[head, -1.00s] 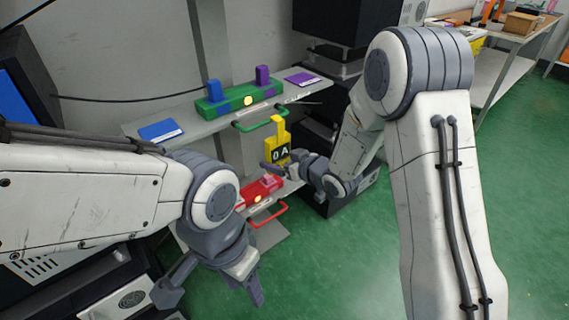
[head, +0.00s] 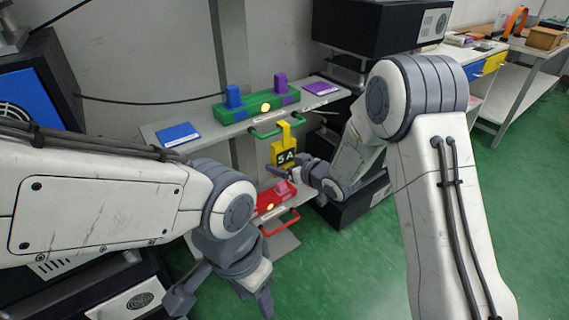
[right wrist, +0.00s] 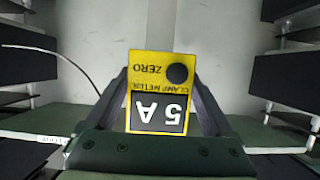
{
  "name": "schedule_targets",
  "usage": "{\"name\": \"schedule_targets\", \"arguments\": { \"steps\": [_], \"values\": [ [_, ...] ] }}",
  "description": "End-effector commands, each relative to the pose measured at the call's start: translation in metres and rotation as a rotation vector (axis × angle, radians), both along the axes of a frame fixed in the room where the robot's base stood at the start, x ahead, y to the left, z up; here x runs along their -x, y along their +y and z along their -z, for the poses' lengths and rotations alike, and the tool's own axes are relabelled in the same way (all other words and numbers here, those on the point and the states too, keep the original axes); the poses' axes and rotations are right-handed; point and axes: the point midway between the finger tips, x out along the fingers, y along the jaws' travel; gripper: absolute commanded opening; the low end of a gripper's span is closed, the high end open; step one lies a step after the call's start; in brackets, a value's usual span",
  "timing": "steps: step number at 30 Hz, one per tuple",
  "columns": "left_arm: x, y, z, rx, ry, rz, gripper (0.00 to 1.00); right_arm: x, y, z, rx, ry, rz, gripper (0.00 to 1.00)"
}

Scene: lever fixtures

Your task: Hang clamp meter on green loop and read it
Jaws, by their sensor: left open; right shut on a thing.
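The yellow clamp meter (head: 283,152) hangs upright below the upper shelf, its dark display reading "5 A". Its hooked top overlaps the green loop (head: 262,134), a bar at the front of the green fixture (head: 255,110); full closure around the bar is too small to see. My right gripper (head: 286,172) is shut on the meter. In the right wrist view the meter (right wrist: 158,68) shows upside down between my fingers (right wrist: 165,92), with a black round ZERO knob. My left gripper (head: 222,298) is open and empty, low at the front left.
The green fixture carries a blue lever (head: 233,96), a purple lever (head: 281,84) and a lit yellow lamp (head: 266,107). A red fixture (head: 272,198) with a red loop (head: 282,226) sits on the shelf below. Blue (head: 178,134) and purple (head: 321,88) plates lie on the upper shelf.

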Motion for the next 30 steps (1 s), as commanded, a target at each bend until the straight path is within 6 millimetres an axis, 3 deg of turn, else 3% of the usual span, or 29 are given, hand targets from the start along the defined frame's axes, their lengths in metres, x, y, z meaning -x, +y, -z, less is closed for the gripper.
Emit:
{"name": "schedule_targets", "arguments": {
  "steps": [5, 6, 17, 30],
  "values": [
    [0.000, 0.000, 0.000, 0.000, 0.000, 0.000, 0.50, 0.000, 0.000, -0.001, -0.001, -0.002, 0.000, 0.18],
    [0.000, 0.000, 0.000, 0.000, 0.000, 0.000, 0.50, 0.000, 0.000, -0.001, -0.001, -0.002, 0.000, 0.99],
    [0.000, 0.000, -0.002, 0.000, 0.000, 0.000, 0.50, 0.005, -0.005, -0.004, 0.001, 0.001, 0.001, 1.00],
    [0.000, 0.000, -0.013, 0.000, 0.000, 0.000, 0.50, 0.064, -0.048, -0.035, 0.000, 0.000, 0.003, 1.00]
  ]
}}
